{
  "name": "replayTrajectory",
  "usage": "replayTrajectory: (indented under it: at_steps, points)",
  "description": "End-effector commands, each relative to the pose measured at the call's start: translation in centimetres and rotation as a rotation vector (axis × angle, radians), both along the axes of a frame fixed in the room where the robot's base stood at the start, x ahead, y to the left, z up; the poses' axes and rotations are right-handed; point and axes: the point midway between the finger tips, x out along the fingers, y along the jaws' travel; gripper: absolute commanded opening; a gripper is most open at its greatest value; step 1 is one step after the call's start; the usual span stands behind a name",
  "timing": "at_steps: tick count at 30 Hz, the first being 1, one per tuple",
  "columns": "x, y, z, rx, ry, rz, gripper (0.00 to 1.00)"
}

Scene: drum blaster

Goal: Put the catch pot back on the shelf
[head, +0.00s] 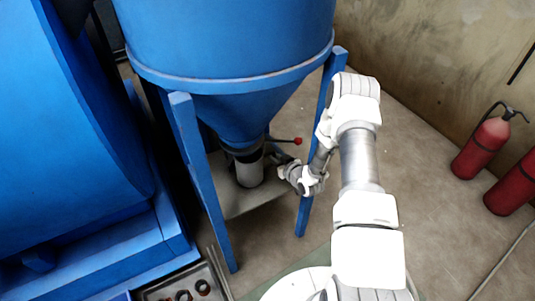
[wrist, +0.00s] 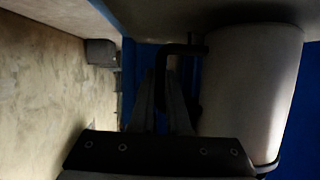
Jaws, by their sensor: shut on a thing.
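The catch pot (head: 249,172) is a pale grey cylinder under the outlet of the blue hopper (head: 235,115) in the head view. It looks upright. It fills the right side of the wrist view (wrist: 250,85), with a dark handle (wrist: 183,49) on its side. My gripper (head: 274,158) reaches in from the right between the hopper legs. In the wrist view its fingers (wrist: 172,95) are shut on the handle. A flat grey shelf plate (head: 232,203) lies below the pot. I cannot tell whether the pot touches it.
Blue legs (head: 205,185) stand close around the pot and my arm. A red-knobbed lever (head: 297,141) sticks out above my gripper. A tray with dark rings (head: 160,290) is at the lower left. Red extinguishers (head: 482,145) stand at right, with open floor before them.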

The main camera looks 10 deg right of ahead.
Motion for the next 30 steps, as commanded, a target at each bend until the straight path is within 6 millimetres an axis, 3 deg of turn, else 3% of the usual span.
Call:
replayTrajectory:
  at_steps: [8, 11, 24, 25, 29, 30]
  points:
    - [4.4, 1.7, 0.1, 0.002, -0.009, 0.002, 0.00]
    - [4.2, 1.5, -1.2, 0.002, -0.003, 0.000, 0.00]
    - [4.1, 1.5, -1.6, 0.003, -0.004, 0.000, 0.00]
    - [4.1, 1.5, -1.7, 0.001, -0.002, 0.001, 0.20]
    - [4.1, 1.5, -1.7, 0.001, -0.002, 0.001, 0.43]
    - [4.1, 1.5, -1.7, 0.001, -0.002, 0.001, 0.45]
